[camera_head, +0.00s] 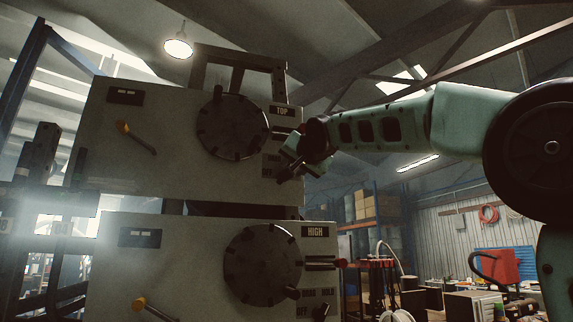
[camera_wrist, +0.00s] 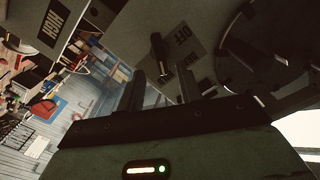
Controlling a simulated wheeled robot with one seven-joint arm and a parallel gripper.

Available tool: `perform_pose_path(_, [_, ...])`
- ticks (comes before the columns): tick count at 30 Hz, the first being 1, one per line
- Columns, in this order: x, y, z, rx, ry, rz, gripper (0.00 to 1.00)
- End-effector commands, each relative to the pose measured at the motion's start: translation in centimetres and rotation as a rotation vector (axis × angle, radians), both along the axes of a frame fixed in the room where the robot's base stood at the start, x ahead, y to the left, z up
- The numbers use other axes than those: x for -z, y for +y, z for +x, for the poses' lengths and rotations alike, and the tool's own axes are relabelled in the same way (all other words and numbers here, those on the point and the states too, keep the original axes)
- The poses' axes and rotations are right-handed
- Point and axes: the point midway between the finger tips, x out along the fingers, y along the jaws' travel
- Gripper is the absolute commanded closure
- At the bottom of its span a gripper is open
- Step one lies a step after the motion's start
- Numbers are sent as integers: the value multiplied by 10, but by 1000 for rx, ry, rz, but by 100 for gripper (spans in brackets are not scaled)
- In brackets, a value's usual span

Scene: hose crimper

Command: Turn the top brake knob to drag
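My gripper (camera_head: 288,172) is in front of that plate's right side and hides the top brake knob in the head view. The knob lies ahead of the gap between the fingertips. I see no contact, and cannot tell which label the knob points to.
A large dark handwheel (camera_head: 233,125) is left of the gripper, close to the brake plate. The lower cabinet (camera_head: 190,270), labelled HIGH, has its own handwheel (camera_head: 262,264) and brake knob (camera_head: 320,311). Open space with shelves and a bench lies at the right.

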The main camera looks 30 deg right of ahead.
Motion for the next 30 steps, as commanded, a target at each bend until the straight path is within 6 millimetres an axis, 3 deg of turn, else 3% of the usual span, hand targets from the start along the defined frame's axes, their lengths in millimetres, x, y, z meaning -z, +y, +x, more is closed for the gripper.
perform_pose_path(3, [-3,-7,24,0,4,0,65])
perform_pose_path(9, [-2,-14,51,-1,2,0,65])
perform_pose_path(23, [1,-17,61,0,0,0,65])
perform_pose_path(26, [0,-17,61,0,0,-1,92])
perform_pose_path(30, [0,-17,61,0,0,-1,94])
